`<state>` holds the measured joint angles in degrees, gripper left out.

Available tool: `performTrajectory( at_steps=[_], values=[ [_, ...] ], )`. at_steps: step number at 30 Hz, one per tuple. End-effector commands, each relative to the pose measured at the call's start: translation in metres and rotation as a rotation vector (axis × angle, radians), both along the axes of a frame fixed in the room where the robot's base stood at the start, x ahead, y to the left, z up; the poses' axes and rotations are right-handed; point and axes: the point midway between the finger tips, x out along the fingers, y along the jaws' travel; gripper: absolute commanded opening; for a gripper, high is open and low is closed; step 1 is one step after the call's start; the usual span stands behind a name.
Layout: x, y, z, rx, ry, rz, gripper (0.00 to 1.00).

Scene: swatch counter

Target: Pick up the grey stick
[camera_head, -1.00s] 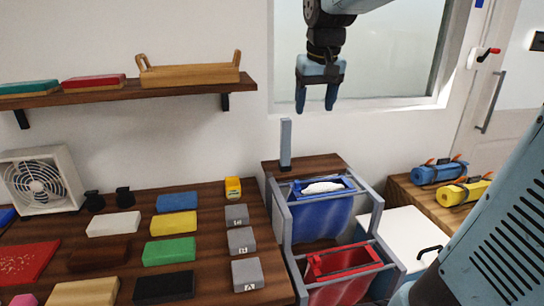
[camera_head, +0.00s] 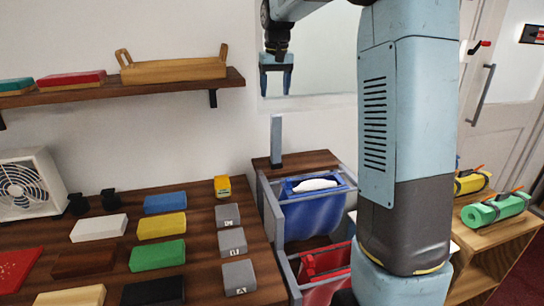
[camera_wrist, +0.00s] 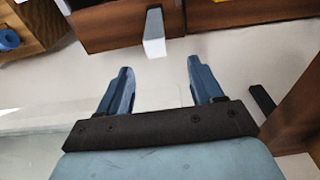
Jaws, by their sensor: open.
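The grey stick (camera_head: 276,142) stands upright on the dark wooden counter, near the wall and behind the blue bin. In the wrist view the stick (camera_wrist: 154,36) shows from above, just past the fingertips and roughly between them in the picture. My gripper (camera_head: 276,84) hangs with its fingers down, above the stick in the head view and apart from it. My gripper (camera_wrist: 159,70) is open and empty in the wrist view.
A blue bin (camera_head: 310,220) and a red bin (camera_head: 328,265) stand in a grey frame right of the counter. Coloured blocks, grey blocks (camera_head: 238,277) and a white fan (camera_head: 28,185) are at left. A shelf (camera_head: 130,91) holds a wooden tray (camera_head: 175,70).

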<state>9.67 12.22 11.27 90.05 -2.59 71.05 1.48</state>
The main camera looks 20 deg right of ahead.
Motion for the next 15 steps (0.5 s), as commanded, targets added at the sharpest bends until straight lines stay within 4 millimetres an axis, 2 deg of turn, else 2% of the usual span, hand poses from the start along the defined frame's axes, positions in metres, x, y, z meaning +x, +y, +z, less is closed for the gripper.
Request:
performTrajectory(
  at_steps=[9, 15],
  values=[
    [0.006, -0.006, -0.055, 0.000, 0.003, -0.008, 0.66],
    [0.008, -0.007, -0.072, -0.001, 0.000, -0.009, 0.66]
  ],
)
